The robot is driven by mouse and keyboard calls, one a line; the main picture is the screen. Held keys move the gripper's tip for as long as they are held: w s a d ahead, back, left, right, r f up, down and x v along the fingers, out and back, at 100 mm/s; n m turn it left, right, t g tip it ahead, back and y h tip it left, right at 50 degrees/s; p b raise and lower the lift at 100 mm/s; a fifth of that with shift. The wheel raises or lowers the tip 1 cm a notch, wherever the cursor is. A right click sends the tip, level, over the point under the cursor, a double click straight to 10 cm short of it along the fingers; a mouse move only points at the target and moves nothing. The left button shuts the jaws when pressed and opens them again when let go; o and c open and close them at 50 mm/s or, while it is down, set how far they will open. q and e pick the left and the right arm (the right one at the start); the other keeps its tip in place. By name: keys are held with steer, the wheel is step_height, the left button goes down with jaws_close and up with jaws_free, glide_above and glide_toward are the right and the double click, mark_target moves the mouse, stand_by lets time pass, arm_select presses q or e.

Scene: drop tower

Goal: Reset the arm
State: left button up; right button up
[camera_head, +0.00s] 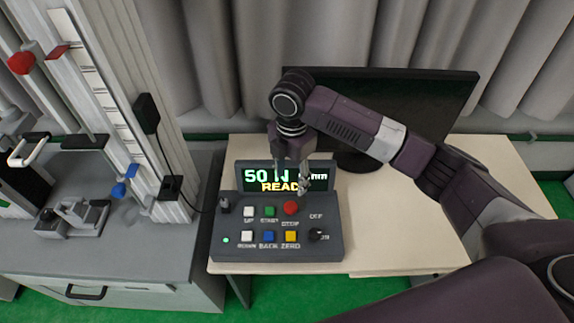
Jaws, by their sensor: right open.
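My right gripper (291,186) hangs pointing down over the grey control box (228,247), in front of its display (256,176). Its fingers are apart with nothing between them, and its tips are close above the red button (291,208). I cannot tell whether a finger touches the box. White, green, blue and yellow buttons and a black knob (318,234) are on the panel. My left gripper is not in view.
A dark monitor (430,95) stands behind my right arm on the pale table (390,240). A drop tower (110,100) with a scale and a red knob (21,63) rises at left over a grey cabinet (150,250). The table right of the box is clear.

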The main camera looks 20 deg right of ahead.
steer(key=s+a+f+m+t+y, duration=0.1)
steer(key=s+a+f+m+y, duration=0.1)
steer(key=s+a+f+m, duration=0.3)
steer(key=s+a+f+m+t+y, duration=0.1)
steer(key=s+a+f+m, duration=0.2)
steer(key=s, duration=0.4)
steer(key=s+d+m+t+h, duration=0.2)
steer(key=s+d+m+h, duration=0.1)
steer(key=s+d+m, duration=1.05)
step_height(320, 180, down, 30)
steer(key=s+g+b, duration=0.1)
steer(key=g+b, duration=0.1)
steer(key=b, duration=0.1)
steer(key=s+d+f+g+b, duration=0.1)
steer(key=s+d+f+b, duration=0.1)
steer(key=s+f, duration=1.5)
steer(key=shift+d+f, duration=0.45)
steer(key=shift+d, duration=0.05)
